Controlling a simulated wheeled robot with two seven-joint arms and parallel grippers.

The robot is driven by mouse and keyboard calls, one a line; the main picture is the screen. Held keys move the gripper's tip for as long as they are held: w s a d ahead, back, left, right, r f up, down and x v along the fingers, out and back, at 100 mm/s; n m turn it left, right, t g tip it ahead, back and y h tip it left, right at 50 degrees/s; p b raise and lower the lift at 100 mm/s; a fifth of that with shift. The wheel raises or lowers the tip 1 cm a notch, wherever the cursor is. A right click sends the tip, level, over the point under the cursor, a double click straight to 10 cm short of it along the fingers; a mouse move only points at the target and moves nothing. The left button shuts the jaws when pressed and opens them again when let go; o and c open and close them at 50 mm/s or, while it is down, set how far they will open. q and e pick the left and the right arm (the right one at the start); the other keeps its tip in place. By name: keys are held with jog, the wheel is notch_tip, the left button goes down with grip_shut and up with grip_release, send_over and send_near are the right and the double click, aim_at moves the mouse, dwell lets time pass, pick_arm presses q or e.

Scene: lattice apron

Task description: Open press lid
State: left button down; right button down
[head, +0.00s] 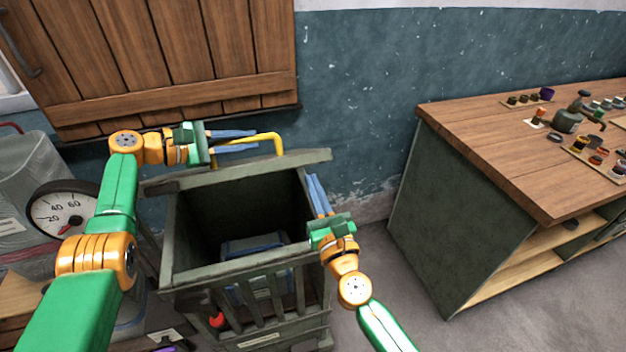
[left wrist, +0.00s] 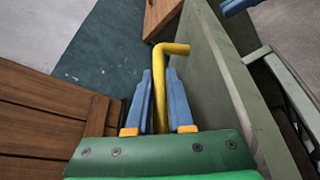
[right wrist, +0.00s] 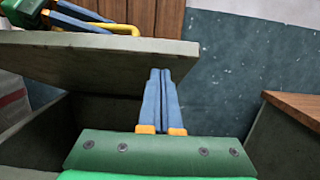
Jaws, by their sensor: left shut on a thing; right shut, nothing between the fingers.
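The press (head: 172,235) is a dark green slatted box, its inside open to view. Its lid (head: 315,160) is raised at the back and seen nearly edge-on; in the right wrist view the lid (right wrist: 90,60) is a tilted panel. A yellow bent handle (head: 278,143) is on the lid's far face. My left gripper (head: 252,140) is shut on the handle, whose bar (left wrist: 168,48) runs between the blue fingers in the left wrist view. My right gripper (head: 315,182) is shut and empty by the box's right rim; its fingertips overlap the lid edge in the right wrist view.
A blue-grey object (head: 255,245) lies inside the box. A round dial (head: 62,215) is at the left. A wooden shutter (head: 170,60) hangs behind the lid. A workbench (head: 480,140) with small items stands at the right, with clear floor between.

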jog(key=shift+w+a+r, duration=0.15)
jog(key=shift+w+r, duration=0.2)
jog(key=shift+r, duration=0.2)
jog(key=shift+r, duration=0.1)
